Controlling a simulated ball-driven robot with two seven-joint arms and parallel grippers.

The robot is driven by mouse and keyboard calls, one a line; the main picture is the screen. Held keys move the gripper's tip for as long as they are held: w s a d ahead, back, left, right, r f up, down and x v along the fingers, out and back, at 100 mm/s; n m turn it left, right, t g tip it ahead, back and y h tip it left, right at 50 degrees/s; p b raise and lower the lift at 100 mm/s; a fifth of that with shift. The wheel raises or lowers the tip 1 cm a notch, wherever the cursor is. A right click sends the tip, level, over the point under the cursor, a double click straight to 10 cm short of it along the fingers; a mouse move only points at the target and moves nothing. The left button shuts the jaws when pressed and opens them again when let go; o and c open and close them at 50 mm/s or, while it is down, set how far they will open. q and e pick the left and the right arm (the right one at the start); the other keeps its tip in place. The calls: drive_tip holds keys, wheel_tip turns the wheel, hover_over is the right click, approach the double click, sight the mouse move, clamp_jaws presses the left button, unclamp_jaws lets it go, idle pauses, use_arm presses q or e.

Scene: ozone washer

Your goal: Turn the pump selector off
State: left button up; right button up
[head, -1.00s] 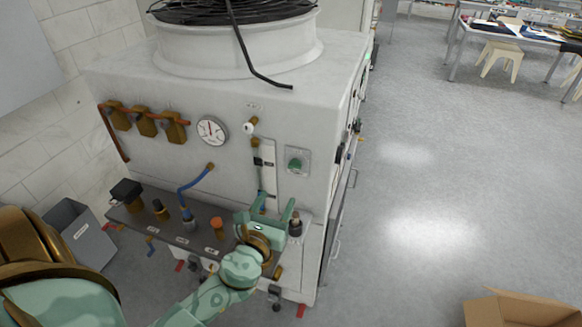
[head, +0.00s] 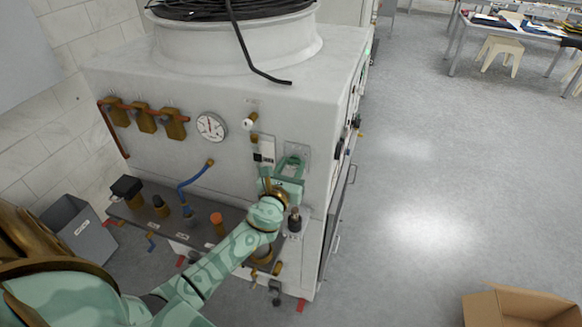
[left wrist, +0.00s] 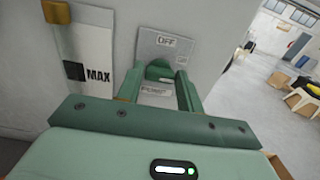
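The pump selector is a green knob (left wrist: 158,71) on a grey plate (left wrist: 165,44) on the front of the white machine. In the head view the plate (head: 303,151) shows behind my gripper, which mostly hides the knob. My left gripper (head: 289,166) is at the plate with its fingers apart. In the left wrist view its fingertips (left wrist: 159,74) stand on either side of the knob; I cannot tell whether they touch it. My right gripper is out of view.
A sight strip marked MAX (left wrist: 90,60) is left of the plate. A white-tipped brass valve (head: 249,122), a gauge (head: 211,126) and a shelf with fittings (head: 175,228) are nearby. A cardboard box (head: 520,307) stands lower right; the floor between is clear.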

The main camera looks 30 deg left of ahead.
use_arm(q)
drive_tip(key=c, duration=0.4)
drive_tip(key=shift+n, duration=0.3)
drive_tip(key=n+b, duration=0.1)
drive_tip(key=n, duration=0.1)
drive_tip(key=shift+f+n, duration=0.1)
drive_tip(key=shift+n, duration=0.3)
drive_tip(key=n+b, duration=0.1)
drive_tip(key=n, duration=0.4)
drive_tip(key=shift+a+b, duration=0.1)
drive_tip(key=shift+b, duration=0.3)
drive_tip(key=n, duration=0.5)
drive_tip(key=shift+s, duration=0.1)
drive_tip(key=shift+f+n, duration=0.15)
drive_tip(key=shift+n, duration=2.05)
